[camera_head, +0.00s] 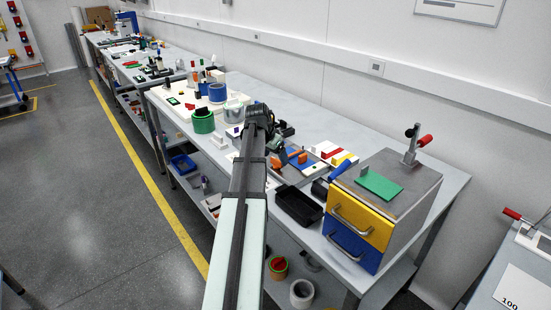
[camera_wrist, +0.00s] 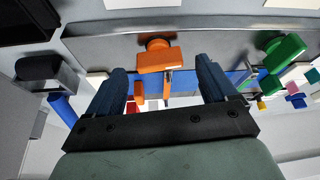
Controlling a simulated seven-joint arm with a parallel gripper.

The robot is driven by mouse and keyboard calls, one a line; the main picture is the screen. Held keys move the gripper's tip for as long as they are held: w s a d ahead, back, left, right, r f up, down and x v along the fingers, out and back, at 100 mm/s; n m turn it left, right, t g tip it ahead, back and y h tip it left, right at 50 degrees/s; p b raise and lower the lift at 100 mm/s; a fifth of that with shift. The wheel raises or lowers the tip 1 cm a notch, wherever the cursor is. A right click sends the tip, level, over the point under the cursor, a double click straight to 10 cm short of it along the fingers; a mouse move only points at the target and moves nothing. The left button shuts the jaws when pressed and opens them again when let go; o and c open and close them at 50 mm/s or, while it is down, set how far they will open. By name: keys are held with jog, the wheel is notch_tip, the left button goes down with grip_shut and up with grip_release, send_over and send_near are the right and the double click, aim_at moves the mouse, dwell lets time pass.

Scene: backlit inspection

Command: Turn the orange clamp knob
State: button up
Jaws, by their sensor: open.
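The orange clamp knob (camera_wrist: 157,59) is in the upper middle of the wrist view, a blocky bar with a round orange part behind it and a thin orange piece below. My gripper (camera_wrist: 160,70) is open. Its two dark blue fingers stand left and right of the knob, with gaps on both sides and nothing held. How deep the knob lies between them I cannot tell. In the head view, orange parts (camera_head: 279,160) show on a grey fixture just right of my gripper (camera_head: 272,133), which is partly hidden by my arm.
A green knob (camera_wrist: 284,52) stands right of the orange one. In the head view, a black bin (camera_head: 298,207) and a yellow-and-blue drawer cabinet (camera_head: 362,224) stand nearer on the bench. A green tape roll (camera_head: 203,122) lies to the left. The bench's back strip is clear.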

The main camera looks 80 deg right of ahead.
jog(key=shift+x, duration=0.9)
jog(key=shift+r, duration=0.1)
